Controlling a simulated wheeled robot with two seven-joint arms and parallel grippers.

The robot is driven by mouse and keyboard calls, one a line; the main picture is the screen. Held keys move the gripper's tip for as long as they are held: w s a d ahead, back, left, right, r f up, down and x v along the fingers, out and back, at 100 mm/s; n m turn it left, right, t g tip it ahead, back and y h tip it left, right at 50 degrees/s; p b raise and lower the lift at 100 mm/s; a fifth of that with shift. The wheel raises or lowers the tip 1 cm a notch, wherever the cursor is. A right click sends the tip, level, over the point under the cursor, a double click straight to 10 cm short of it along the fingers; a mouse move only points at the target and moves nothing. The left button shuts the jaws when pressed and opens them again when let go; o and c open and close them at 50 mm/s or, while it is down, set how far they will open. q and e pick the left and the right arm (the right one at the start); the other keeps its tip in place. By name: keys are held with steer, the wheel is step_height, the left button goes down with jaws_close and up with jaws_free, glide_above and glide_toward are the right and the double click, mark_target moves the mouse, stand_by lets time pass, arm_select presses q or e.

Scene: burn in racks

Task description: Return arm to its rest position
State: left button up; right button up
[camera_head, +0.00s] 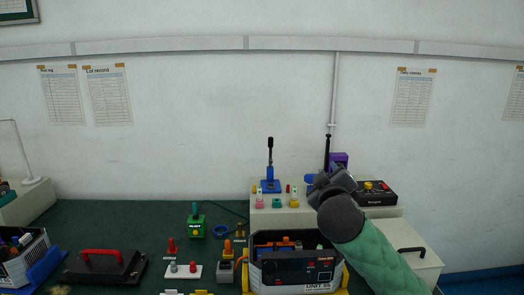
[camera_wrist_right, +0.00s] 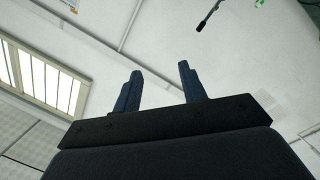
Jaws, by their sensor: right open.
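My right arm comes in from the lower right in the head view, with a green sleeve and a dark grey wrist. My right gripper (camera_head: 330,182) is raised in front of the back of the bench, near a black control box. In the right wrist view its two blue-grey fingers (camera_wrist_right: 160,88) stand apart with nothing between them, so it is open and empty. That view looks toward the wall and ceiling. My left gripper is not in view.
A rack unit (camera_head: 297,272) stands below the right gripper. A blue-based lever (camera_head: 270,185) and the black control box (camera_head: 375,193) stand on a raised shelf. A black tray with a red handle (camera_head: 100,266) lies at left. The green bench (camera_head: 110,218) is clear at back left.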

steer(key=s+a+f+m+g+y+b, duration=0.1)
steer(key=s+f+g, duration=0.35)
steer(key=f, duration=0.75)
steer(key=s+f+m+g+y+b, duration=0.1)
steer(key=s+f+g, duration=0.1)
steer(key=s+f, duration=0.7)
steer(key=s+a+f+m+g+y+b, duration=0.1)
steer(key=s+f+m+g, duration=0.2)
steer(key=f, duration=1.1)
arm_select(q)
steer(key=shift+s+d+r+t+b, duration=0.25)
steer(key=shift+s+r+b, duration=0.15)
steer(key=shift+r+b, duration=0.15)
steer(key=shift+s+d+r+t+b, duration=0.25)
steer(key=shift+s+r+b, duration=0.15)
steer(key=shift+b, duration=0.25)
arm_select(e)
steer(key=s+f+g, duration=0.6)
steer(key=s+f, duration=1.6)
steer(key=s, duration=0.4)
steer(key=shift+s+a+m, duration=0.15)
steer(key=shift+a+m, duration=0.15)
steer(key=shift+a, duration=0.05)
steer(key=shift+f, duration=0.1)
